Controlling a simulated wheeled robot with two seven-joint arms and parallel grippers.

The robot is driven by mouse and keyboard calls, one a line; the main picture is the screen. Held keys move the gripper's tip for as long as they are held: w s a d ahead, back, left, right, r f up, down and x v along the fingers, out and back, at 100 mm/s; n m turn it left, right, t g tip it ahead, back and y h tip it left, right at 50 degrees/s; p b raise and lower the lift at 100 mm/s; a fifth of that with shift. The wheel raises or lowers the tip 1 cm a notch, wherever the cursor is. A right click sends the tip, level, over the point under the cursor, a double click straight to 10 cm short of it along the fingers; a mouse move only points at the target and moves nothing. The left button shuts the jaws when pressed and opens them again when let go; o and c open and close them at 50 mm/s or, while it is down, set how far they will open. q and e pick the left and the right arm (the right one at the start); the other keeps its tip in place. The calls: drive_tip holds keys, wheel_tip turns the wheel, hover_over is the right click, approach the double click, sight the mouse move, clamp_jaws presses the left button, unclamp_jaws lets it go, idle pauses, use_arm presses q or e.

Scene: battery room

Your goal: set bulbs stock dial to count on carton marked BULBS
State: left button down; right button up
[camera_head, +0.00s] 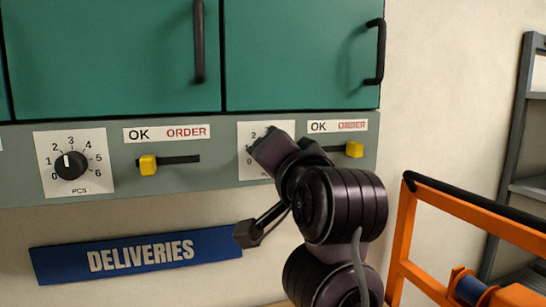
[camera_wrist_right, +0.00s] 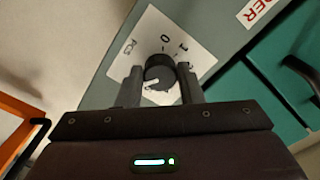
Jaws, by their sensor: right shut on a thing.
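My right gripper (camera_head: 262,152) is at the right-hand dial plate (camera_head: 246,168) on the cabinet's grey lower rail and hides most of it. In the right wrist view, the black dial knob (camera_wrist_right: 159,70) sits between the two fingers of my right gripper (camera_wrist_right: 160,84), which are shut on it. The plate shows PCS, 0 and 1. The knob's white mark points to the lower left in that view; the number there is hidden. My left gripper is not in view. No carton marked BULBS shows, and no name for this dial is readable.
Another dial (camera_head: 70,165) at left points between 2 and 3. Yellow OK/ORDER sliders (camera_head: 148,165) and (camera_head: 354,149) sit beside the dials. Green doors (camera_head: 300,60) are above, a blue DELIVERIES sign (camera_head: 135,255) below. An orange frame (camera_head: 470,215) stands at right.

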drive_tip(key=shift+a+f, duration=0.1)
drive_tip(key=shift+f, duration=0.15)
drive_tip(key=o, duration=1)
drive_tip(key=shift+r, duration=0.15)
drive_tip(key=shift+c, duration=0.2)
drive_tip(key=shift+s, duration=0.1)
drive_tip(key=b+v, duration=0.2)
drive_tip(key=v, duration=0.5)
drive_tip(key=shift+s+b, duration=0.25)
drive_tip(key=shift+b, duration=0.15)
drive_tip(key=shift+d, duration=0.2)
